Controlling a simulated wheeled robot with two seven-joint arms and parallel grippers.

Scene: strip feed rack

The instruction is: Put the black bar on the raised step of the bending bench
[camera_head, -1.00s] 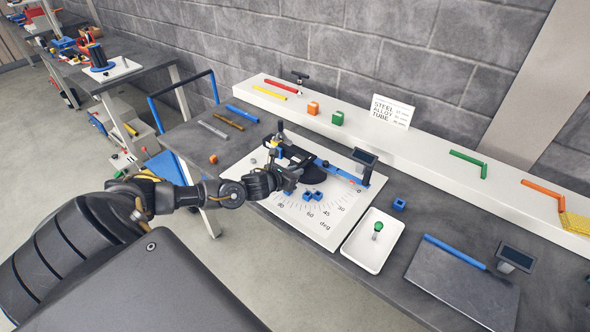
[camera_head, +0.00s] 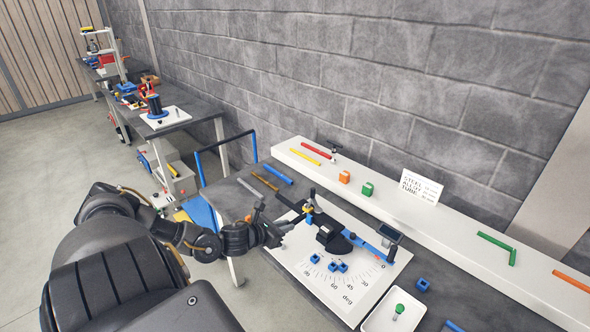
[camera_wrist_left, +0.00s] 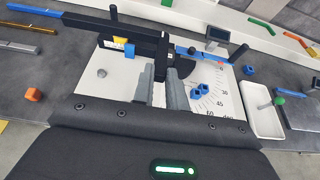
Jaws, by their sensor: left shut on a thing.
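The black bar (camera_wrist_left: 115,27) shows in the left wrist view as a long dark piece with an end running down between the fingers. My left gripper (camera_wrist_left: 160,88) is shut on that end; the fingers hide part of it. In the head view my left gripper (camera_head: 280,232) is at the left front side of the white angle board, beside the black bender (camera_head: 331,236). The bar is hard to separate from the dark gripper there. The raised step (camera_head: 450,240) is the long white ledge along the wall. My right gripper is not in view.
On the step stand a red bar (camera_head: 316,147), an orange block (camera_head: 344,177), a green block (camera_head: 367,189), a white sign (camera_head: 420,187) and a bent green bar (camera_head: 497,246). Bare stretches lie between them. A white tray (camera_head: 370,325) is at the front right.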

